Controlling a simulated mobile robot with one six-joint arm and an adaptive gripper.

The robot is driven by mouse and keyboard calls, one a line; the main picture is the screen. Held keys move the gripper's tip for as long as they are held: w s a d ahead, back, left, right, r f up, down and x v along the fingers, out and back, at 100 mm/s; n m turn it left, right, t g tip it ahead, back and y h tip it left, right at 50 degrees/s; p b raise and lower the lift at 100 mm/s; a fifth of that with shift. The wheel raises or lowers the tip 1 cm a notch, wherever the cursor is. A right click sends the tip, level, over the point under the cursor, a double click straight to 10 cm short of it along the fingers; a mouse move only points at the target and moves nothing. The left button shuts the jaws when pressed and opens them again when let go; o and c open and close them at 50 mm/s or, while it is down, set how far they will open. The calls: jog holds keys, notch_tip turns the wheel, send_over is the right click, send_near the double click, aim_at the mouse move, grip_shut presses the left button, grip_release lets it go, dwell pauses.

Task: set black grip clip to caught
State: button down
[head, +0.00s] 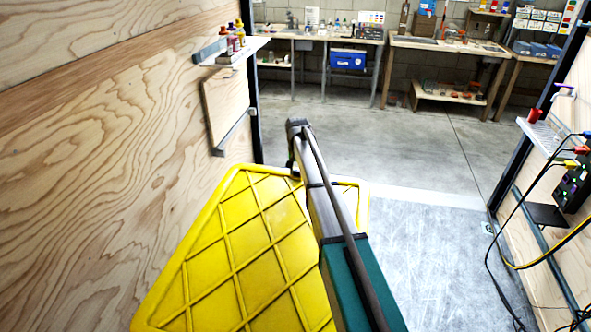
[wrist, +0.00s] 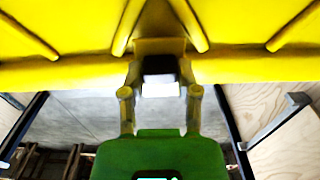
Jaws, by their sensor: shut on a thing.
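A large yellow ribbed panel (head: 232,262) fills the lower middle of the head view, and its edge crosses the top of the wrist view (wrist: 70,72). A small dark block (wrist: 160,65), which looks like the black grip clip, sits at the panel edge. My gripper (wrist: 160,78) is shut on it, with one finger on each side. The fingertips meet the panel edge, so the clip's exact position is hard to read. In the head view my arm reaches over the panel's right side, and the clip cannot be made out.
A plywood wall with a small shelf of bottles (head: 233,57) and a metal bracket (head: 234,131) stands at left. At right are a wall shelf (head: 541,136) and a black box with cables (head: 574,184). The floor ahead (head: 400,135) is clear up to the workbenches.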

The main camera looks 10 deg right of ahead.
jog(key=shift+c, duration=1.8)
grip_release()
jog(key=shift+a, duration=0.15)
jog(key=shift+o, duration=0.2)
